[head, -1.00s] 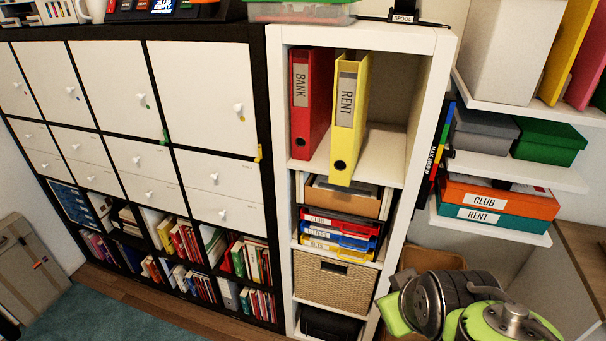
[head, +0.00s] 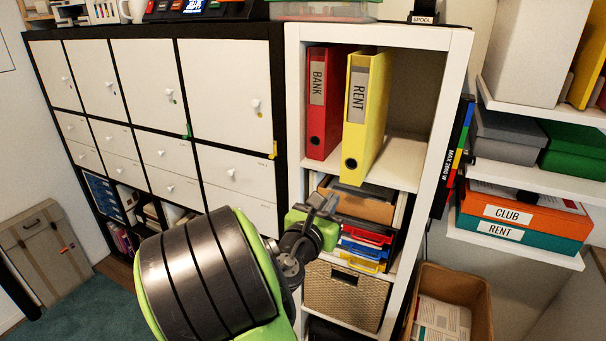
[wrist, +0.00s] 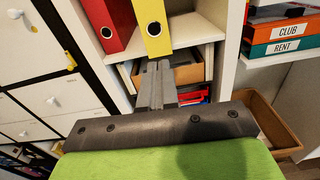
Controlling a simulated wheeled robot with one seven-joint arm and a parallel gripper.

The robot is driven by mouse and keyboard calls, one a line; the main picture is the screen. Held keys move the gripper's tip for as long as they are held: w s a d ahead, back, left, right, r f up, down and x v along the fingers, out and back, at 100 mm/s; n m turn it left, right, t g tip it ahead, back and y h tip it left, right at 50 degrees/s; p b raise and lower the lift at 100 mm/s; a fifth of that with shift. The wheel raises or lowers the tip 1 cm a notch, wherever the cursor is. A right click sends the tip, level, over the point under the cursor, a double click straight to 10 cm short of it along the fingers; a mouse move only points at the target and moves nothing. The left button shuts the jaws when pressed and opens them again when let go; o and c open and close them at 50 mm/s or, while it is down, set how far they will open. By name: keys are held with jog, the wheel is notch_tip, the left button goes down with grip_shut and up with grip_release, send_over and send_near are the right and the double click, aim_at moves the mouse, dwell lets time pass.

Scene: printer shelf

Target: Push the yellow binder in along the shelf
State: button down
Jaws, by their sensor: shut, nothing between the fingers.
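The yellow binder (head: 368,110), labelled RENT, stands upright on the top shelf (head: 400,160) of the white unit. Its front sticks out past the red binder and over the shelf's front edge. In the wrist view the yellow binder's lower spine (wrist: 154,28) shows at the top. My gripper (head: 328,203) is below and in front of the binder, level with the trays, and does not touch it. Its fingers are together and empty; they also show in the wrist view (wrist: 158,68), pointing toward the shelf unit.
The red BANK binder (head: 323,100) stands just left of the yellow one. Free shelf room lies to the right. Below are a wooden tray (head: 362,204), coloured letter trays (head: 365,246) and a wicker basket (head: 345,290). A cardboard box (head: 455,285) stands at lower right.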

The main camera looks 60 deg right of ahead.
jog(key=p, duration=0.9)
send_near(353, 165)
jog(key=d+p, duration=0.1)
jog(key=d, duration=0.1)
jog(key=d+p, duration=0.3)
jog(key=shift+w+d, duration=0.35)
jog(key=shift+d, duration=0.05)
jog(key=shift+w+d+f, duration=0.15)
jog(key=shift+d, duration=0.4)
